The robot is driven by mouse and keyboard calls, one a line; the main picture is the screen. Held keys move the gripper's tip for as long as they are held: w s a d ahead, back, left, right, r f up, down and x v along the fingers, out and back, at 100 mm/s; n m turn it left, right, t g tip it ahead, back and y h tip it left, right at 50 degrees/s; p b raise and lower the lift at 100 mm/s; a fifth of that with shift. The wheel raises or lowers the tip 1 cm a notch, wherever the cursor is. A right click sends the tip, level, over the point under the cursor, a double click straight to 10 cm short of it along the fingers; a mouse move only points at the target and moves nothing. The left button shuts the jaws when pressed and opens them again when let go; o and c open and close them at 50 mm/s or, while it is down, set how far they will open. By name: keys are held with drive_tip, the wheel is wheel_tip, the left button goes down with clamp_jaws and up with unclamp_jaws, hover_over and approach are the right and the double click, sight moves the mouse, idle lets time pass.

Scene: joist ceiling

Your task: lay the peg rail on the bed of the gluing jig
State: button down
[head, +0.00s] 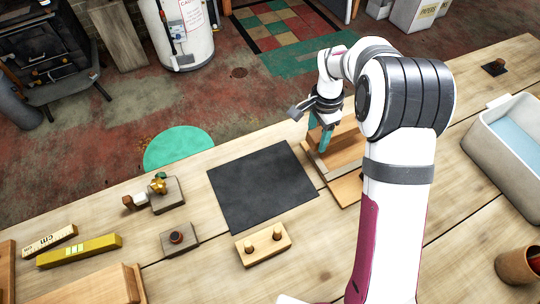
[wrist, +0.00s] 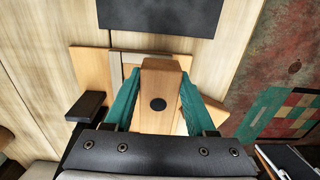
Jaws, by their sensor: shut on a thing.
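The peg rail (wrist: 161,84) is a light wooden piece with a dark round spot on its face. My gripper (wrist: 155,100) is shut on it, one teal finger on each side. In the head view my gripper (head: 320,135) is over the gluing jig, left of my arm. The gluing jig (wrist: 92,70) is a wooden board with a pale grey strip across it, partly hidden under the rail and fingers. The jig's board also shows in the head view (head: 346,190). I cannot tell whether the rail touches the bed.
A black mat (head: 262,186) lies left of the jig. A block with two pegs (head: 263,245), a dark-topped block (head: 179,239), a block with a brass fitting (head: 167,194) and a yellow level (head: 79,251) are further left. A white bin (head: 510,150) stands right.

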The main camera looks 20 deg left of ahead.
sight(325, 154)
drive_tip(key=w+d, duration=0.2)
drive_tip(key=d, duration=0.1)
drive_tip(key=shift+w+d+f, duration=0.1)
drive_tip(key=shift+d+f, duration=0.1)
drive_tip(key=shift+f, duration=1.8)
drive_tip(key=shift+f, duration=1)
drive_tip(key=shift+f, duration=0.3)
drive_tip(key=shift+c, duration=0.7)
unclamp_jaws()
